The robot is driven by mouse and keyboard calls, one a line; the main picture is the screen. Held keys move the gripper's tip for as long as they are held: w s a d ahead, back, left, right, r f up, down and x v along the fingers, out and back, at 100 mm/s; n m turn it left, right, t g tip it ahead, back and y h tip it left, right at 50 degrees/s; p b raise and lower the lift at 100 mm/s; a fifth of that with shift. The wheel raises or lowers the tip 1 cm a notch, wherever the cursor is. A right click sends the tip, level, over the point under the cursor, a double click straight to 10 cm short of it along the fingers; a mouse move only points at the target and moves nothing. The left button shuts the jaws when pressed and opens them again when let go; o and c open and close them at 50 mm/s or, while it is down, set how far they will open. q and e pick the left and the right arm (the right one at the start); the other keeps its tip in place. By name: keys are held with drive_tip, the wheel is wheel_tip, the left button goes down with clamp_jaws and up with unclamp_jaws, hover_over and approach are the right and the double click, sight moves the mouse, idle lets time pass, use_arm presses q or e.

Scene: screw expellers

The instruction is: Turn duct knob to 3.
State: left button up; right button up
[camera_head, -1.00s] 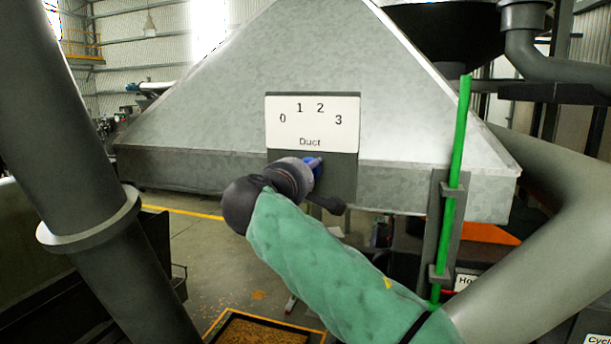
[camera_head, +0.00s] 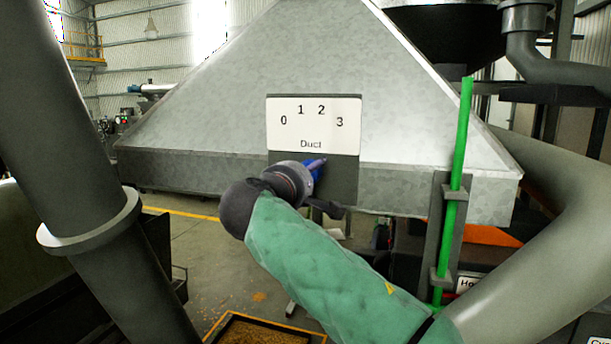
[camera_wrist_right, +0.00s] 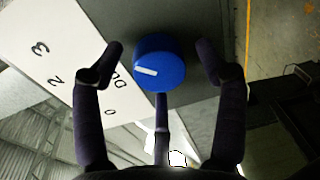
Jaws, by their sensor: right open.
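The blue duct knob (camera_wrist_right: 158,65) sits on a dark panel below the white Duct plate (camera_head: 314,123), which is numbered 0 to 3. In the head view, only part of the knob (camera_head: 315,168) shows beside my right gripper (camera_head: 317,186). In the right wrist view, my right gripper (camera_wrist_right: 159,48) is open, with dark fingers on both sides of the knob and a third below it. Gaps show between the side fingers and the knob. The knob's white mark is toward the plate side; I cannot tell exactly which number it indicates. My left gripper is not in view.
The sloped metal hood (camera_head: 220,100) stands behind the plate. A green vertical rod (camera_head: 458,170) is to the right of the panel. A tray of grain-like material (camera_head: 262,331) is low in front. Open floor with a yellow line shows at left.

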drive_tip(key=v, duration=1.1)
drive_tip(key=shift+a+f, duration=0.1)
